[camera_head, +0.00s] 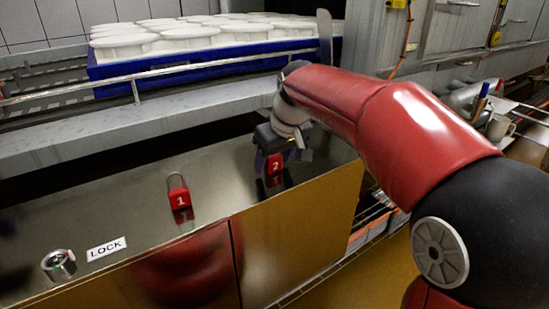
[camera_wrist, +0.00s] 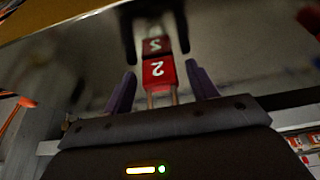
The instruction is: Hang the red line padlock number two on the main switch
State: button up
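The red padlock number two (camera_head: 273,164) stands upright on the shiny counter top, below my gripper (camera_head: 283,158). In the wrist view the padlock (camera_wrist: 159,74) shows its white 2 upside down, with its shackle pointing toward my gripper (camera_wrist: 162,85). The two purple fingers are apart, one on each side of the padlock, with gaps between them and it. The padlock's reflection adjoins its base. A round metal fitting (camera_head: 58,265), possibly the main switch, is at the front left of the counter, beside a white LOCK label (camera_head: 107,248).
A red padlock number one (camera_head: 178,193) stands on the counter between the LOCK label and my gripper. Behind the counter is a metal rail (camera_head: 180,70) before a blue tray (camera_head: 110,74) of white cheese moulds (camera_head: 190,33). The counter's front edge drops to brown panels (camera_head: 290,235).

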jog(key=shift+f+b, duration=0.1)
jog(key=shift+b, duration=0.2)
jog(key=p+v, duration=0.2)
jog(key=v, duration=0.6)
jog(key=s+d+f+m+t+h, duration=0.1)
jog(key=s+d+f+m, duration=0.1)
jog(key=s+d+f, duration=0.45)
jog(key=s+d+f+m+h, duration=0.1)
jog(key=s+d+f+m, duration=0.15)
jog(key=s, duration=0.65)
jog(key=s+d+f+m+t, duration=0.1)
jog(key=s+d+f+m, duration=0.1)
jog(key=s+d+f, duration=0.45)
notch_tip(320, 180, up, 8)
jog(key=s+a+p, duration=0.1)
jog(key=p, duration=0.5)
jog(key=shift+s+a, duration=0.3)
jog(key=shift+s, duration=0.1)
jog(key=shift+o, duration=0.4)
